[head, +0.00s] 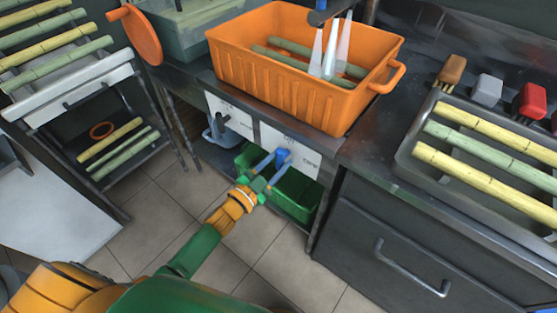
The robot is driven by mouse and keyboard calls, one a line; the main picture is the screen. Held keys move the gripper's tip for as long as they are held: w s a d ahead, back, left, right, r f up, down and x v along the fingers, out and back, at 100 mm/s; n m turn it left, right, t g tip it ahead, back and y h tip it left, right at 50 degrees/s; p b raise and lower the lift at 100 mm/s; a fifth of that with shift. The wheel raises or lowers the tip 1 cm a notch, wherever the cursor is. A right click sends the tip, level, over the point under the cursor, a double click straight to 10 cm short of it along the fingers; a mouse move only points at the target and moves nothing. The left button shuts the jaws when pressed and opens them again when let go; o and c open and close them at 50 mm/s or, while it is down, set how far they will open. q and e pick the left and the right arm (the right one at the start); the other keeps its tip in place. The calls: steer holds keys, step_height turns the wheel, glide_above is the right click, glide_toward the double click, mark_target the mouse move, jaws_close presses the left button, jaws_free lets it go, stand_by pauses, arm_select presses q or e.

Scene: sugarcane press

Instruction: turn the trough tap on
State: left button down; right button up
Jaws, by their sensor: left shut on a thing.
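The orange trough (287,82) stands on the dark counter, with bamboo-like canes inside. Above it is a dark spout (318,17), with pale tapered streaks below it that look like water. My right gripper is not in view.
A green bin (296,194) sits on the shelf below the panel. A second white panel with a dark handle (223,118) is to the left. At right are a metal tray (404,142) of canes and a drawer handle (411,268). The tiled floor is clear.

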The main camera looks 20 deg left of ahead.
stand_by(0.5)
arm_select(q)
steer(key=shift+c, duration=0.2)
jaws_free()
steer(key=shift+d, duration=0.1)
